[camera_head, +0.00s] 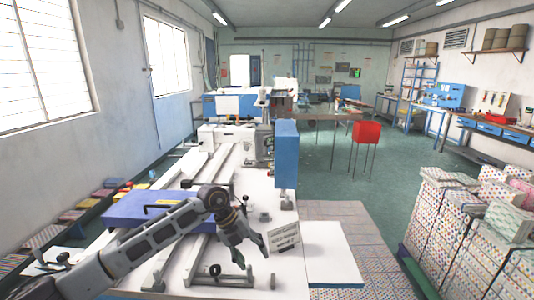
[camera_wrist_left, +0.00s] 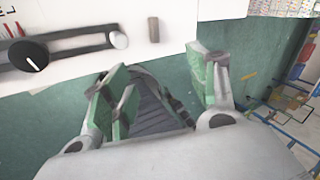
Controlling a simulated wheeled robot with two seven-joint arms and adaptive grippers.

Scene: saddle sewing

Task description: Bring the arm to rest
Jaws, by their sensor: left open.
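My left arm reaches in from the lower left in the head view. My left gripper (camera_head: 252,253) is open and empty, pointing down over the front part of the white machine bench (camera_head: 205,253). A small white panel with dark marks (camera_head: 285,238) stands just right of the gripper. In the left wrist view, the gripper (camera_wrist_left: 163,85) shows green-padded fingers spread apart with nothing between them. A dark lever with a round knob (camera_wrist_left: 30,56) on a white surface lies beyond the fingers. My right gripper is not in view.
A blue plate (camera_head: 150,207) lies on the bench partly behind my arm. An upright blue cabinet (camera_head: 286,154) stands at the bench's right edge. Patterned stacks (camera_head: 455,235) fill the lower right.

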